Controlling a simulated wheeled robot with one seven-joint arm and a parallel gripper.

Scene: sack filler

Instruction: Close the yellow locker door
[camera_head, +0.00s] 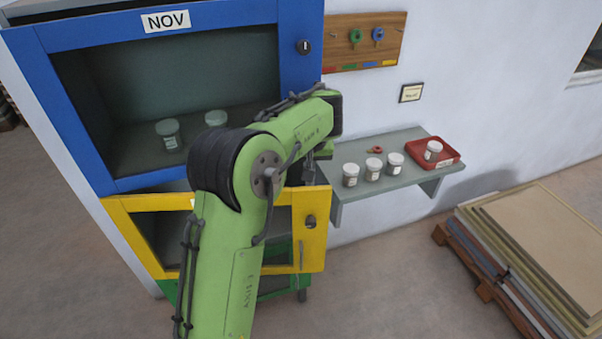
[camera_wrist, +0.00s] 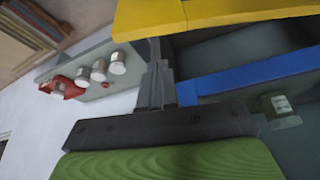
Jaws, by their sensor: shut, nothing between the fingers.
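The yellow locker door (camera_head: 313,235) is below the blue locker door (camera_head: 300,60); it has a dark window, a lock and a handle on its right side. Its right edge sticks out a little past the locker's line, so it looks slightly ajar. In the wrist view the yellow door (camera_wrist: 215,12) crosses the top, with a dark gap between it and the blue door (camera_wrist: 245,75). My gripper (camera_wrist: 156,50) is shut and empty, its tips close to the yellow edge; I cannot tell whether they touch. In the head view my arm hides most of the gripper and part of the yellow door.
A grey shelf (camera_head: 355,198) at the right holds several white jars and a red tray (camera_head: 450,160). A key board (camera_head: 395,30) hangs on the wall above. Jars (camera_head: 168,133) stand behind the blue door's window.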

